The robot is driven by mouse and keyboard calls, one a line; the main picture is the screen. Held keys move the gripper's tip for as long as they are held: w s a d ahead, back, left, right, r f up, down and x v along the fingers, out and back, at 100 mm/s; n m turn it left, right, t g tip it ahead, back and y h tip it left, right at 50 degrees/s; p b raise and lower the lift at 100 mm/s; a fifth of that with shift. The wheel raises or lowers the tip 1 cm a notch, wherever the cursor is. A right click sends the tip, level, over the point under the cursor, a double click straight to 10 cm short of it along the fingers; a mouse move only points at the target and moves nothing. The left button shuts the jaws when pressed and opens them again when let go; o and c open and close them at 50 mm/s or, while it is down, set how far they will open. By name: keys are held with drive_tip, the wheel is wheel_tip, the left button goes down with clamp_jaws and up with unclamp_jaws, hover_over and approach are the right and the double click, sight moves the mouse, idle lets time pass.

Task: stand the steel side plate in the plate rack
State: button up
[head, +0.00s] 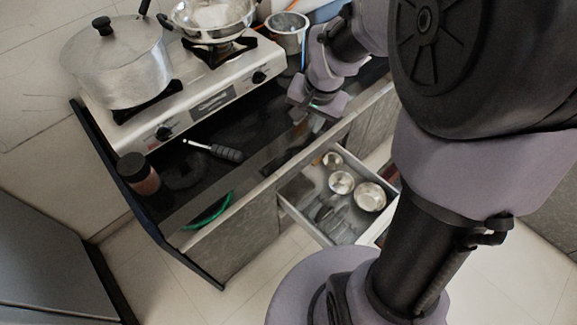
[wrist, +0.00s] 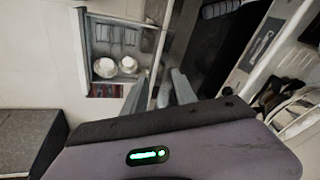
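I cannot make out the steel side plate or the plate rack for sure in either view. Round steel dishes (head: 370,196) lie in the open drawer, and two also show in the wrist view (wrist: 105,67); I cannot tell whether one is the plate. My gripper (head: 318,107) is over the dark counter, above and behind the drawer in the head view. In the wrist view its two grey fingers (wrist: 158,88) are apart, with nothing seen between them. The drawer lies beyond the fingers, up and to the left in that view.
The open drawer (head: 286,205) juts from the counter front. The stove (head: 205,100) carries a lidded pot (head: 117,62) and a steel pan (head: 210,18). A steel cup (head: 287,34) is behind my gripper. A black-handled tool (head: 222,152) and brown jar (head: 137,175) are on the counter.

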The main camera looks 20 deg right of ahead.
drive_tip(key=s+a+r+n+t+y, duration=0.1)
drive_tip(key=s+a+r+n, duration=0.1)
drive_tip(key=s+a+r, duration=0.3)
drive_tip(key=s+a+r+n+t+y, duration=0.1)
drive_tip(key=s+a+r, duration=0.5)
drive_tip(key=s, duration=0.7)
drive_tip(key=shift+a+r+n, duration=0.25)
drive_tip(key=shift+a+n, duration=0.15)
drive_tip(key=shift+n, duration=0.1)
drive_tip(key=shift+f+b, duration=0.4)
drive_tip(key=shift+b, duration=0.05)
